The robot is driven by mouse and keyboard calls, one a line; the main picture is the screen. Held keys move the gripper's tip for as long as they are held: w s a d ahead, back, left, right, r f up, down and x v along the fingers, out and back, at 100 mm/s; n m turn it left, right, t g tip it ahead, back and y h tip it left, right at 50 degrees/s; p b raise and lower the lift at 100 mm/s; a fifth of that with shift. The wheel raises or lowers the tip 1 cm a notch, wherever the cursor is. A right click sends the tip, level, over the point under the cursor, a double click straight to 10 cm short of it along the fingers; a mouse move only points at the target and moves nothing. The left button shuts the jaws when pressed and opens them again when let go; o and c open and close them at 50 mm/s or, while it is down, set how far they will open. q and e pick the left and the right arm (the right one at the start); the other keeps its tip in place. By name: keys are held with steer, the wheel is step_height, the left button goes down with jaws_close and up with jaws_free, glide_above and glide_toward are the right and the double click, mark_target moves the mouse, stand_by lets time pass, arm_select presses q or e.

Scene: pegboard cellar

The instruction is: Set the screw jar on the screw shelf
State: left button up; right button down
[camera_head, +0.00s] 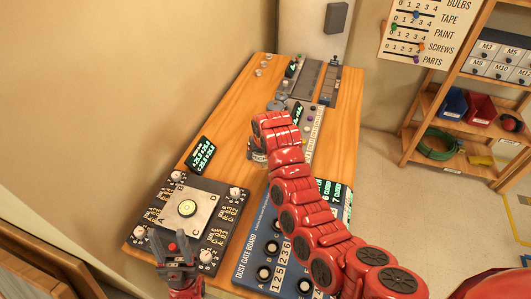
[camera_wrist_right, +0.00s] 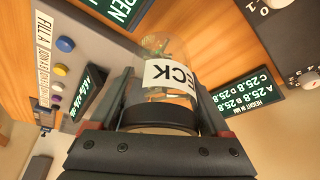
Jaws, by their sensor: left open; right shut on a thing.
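A clear glass jar (camera_wrist_right: 160,45) with a dark lid and a white label ending in "ECK" fills the middle of the right wrist view. What is inside is unclear. My right gripper (camera_wrist_right: 165,105) is shut on it, with a finger on each side. In the head view my red right arm reaches over the workbench and mostly hides the gripper and jar. My left gripper (camera_head: 174,244) is open and empty over the near left of the bench. A wooden shelf unit (camera_head: 433,103) stands at the right, with grey drawers (camera_head: 493,63) marked M3, M5 and similar.
The wooden workbench (camera_head: 232,109) carries a dial plate (camera_head: 188,208), the blue dust gate board (camera_head: 257,262) and green displays (camera_head: 201,155). Blue (camera_head: 453,104) and red (camera_head: 481,110) bins and a green coil (camera_head: 440,143) sit on the shelves. Floor (camera_head: 387,190) between bench and shelves is clear.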

step_height(320, 180, down, 6)
steer(key=shift+f+b, duration=0.25)
steer(key=shift+b, duration=0.4)
steer(key=shift+f, duration=0.1)
jaws_free()
